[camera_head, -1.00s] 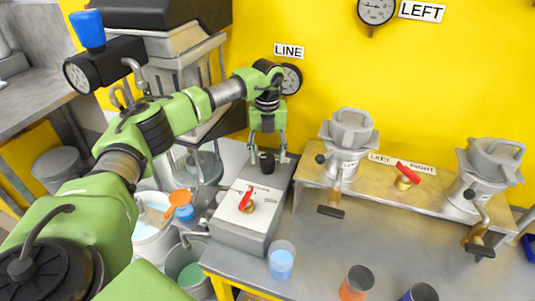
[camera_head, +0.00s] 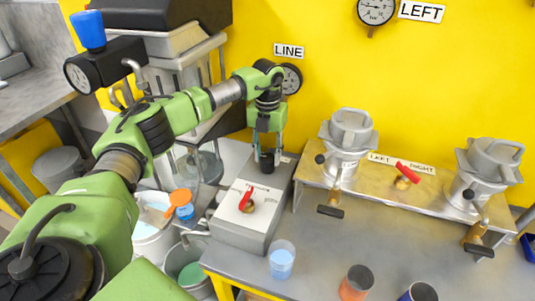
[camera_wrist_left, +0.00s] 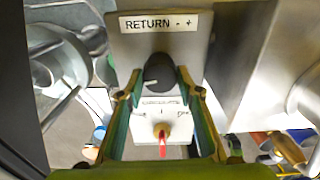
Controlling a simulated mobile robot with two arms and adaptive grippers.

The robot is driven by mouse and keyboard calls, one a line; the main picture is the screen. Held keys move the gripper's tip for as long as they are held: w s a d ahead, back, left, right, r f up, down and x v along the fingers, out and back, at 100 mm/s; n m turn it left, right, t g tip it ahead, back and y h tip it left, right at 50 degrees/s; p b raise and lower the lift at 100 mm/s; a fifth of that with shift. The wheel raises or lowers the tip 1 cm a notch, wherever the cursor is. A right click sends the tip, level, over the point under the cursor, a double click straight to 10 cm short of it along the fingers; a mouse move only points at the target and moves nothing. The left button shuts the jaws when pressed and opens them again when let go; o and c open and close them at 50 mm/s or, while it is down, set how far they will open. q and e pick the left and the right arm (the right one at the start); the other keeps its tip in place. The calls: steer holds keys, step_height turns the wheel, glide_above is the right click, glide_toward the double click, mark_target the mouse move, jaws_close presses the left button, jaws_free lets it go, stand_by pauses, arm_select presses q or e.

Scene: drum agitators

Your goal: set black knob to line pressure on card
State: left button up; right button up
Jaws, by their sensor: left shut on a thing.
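The black knob (camera_head: 267,168) stands on top of the grey box (camera_head: 237,237) at the back end of the box, and shows in the left wrist view (camera_wrist_left: 158,70) below a "RETURN - +" label (camera_wrist_left: 160,23). My left gripper (camera_head: 267,154) points down over it. In the wrist view its fingers lie on both sides of the knob, shut on it. The line pressure gauge (camera_head: 291,79) hangs on the yellow wall under the "LINE" sign (camera_head: 289,51), partly behind my wrist; its reading is too small to tell. I cannot make out a card. My right gripper is not in view.
A red-handled valve (camera_head: 247,201) sits in front of the knob on the same box. To the right, a metal stand (camera_head: 378,188) carries two grey lidded vessels and another red handle (camera_head: 407,172). Cups, including a light blue one (camera_head: 281,262), stand along the table front.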

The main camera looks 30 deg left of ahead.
mark_target(268, 157)
arm_select(q)
steer(key=m, duration=1.1)
steer(key=shift+w+r+m, duration=0.1)
steer(key=shift+m, duration=0.2)
stand_by(0.4)
steer(key=o, duration=1.1)
step_height(268, 157, up, 12)
steer(key=shift+f, duration=0.1)
